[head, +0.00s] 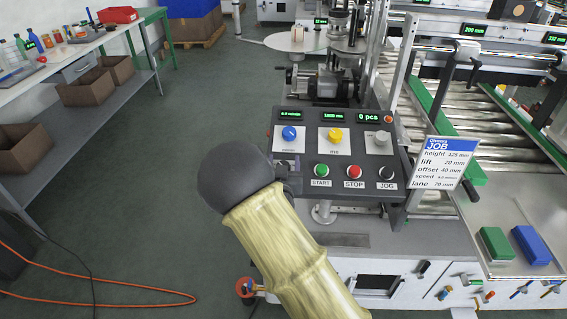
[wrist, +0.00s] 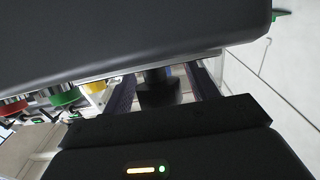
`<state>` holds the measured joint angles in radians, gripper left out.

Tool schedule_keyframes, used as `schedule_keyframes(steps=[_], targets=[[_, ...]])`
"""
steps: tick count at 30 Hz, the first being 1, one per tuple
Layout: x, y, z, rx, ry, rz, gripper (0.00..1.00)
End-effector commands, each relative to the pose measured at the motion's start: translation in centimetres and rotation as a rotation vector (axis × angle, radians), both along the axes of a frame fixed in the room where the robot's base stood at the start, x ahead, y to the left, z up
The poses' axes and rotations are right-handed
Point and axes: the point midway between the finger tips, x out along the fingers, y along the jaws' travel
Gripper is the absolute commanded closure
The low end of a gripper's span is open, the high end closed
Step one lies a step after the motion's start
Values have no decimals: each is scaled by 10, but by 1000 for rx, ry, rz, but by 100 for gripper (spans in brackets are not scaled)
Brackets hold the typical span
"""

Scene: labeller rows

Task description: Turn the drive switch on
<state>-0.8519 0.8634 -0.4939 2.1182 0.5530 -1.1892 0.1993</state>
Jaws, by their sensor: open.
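The control panel (head: 335,128) stands on the machine, with blue (head: 289,133), yellow (head: 335,135) and grey (head: 379,139) knobs above the START (head: 321,171), STOP (head: 354,172) and JOG (head: 387,173) buttons. I cannot read a drive label on any control. My gripper (head: 287,176) is at the panel's lower left edge, mostly hidden behind my arm. In the wrist view my gripper (wrist: 163,92) has its fingers apart, with a dark knob-like part (wrist: 158,90) between them. I cannot tell whether this is the drive switch or whether the fingers touch it.
A white job card (head: 439,163) stands right of the panel. Green (head: 62,95) and red buttons would lie close by; the green button (wrist: 62,95) is left of the fingers in the wrist view. A red knob (head: 244,287) sits low on the machine. An orange cable (head: 120,303) crosses the floor.

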Motion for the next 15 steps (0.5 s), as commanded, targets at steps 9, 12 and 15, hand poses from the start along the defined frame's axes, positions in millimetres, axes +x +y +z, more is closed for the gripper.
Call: schedule_keyframes(steps=[9,12,15], targets=[[0,0,0,0,0,0,86],[0,0,0,1,0,-1,86],[0,1,0,4,0,-7,86]])
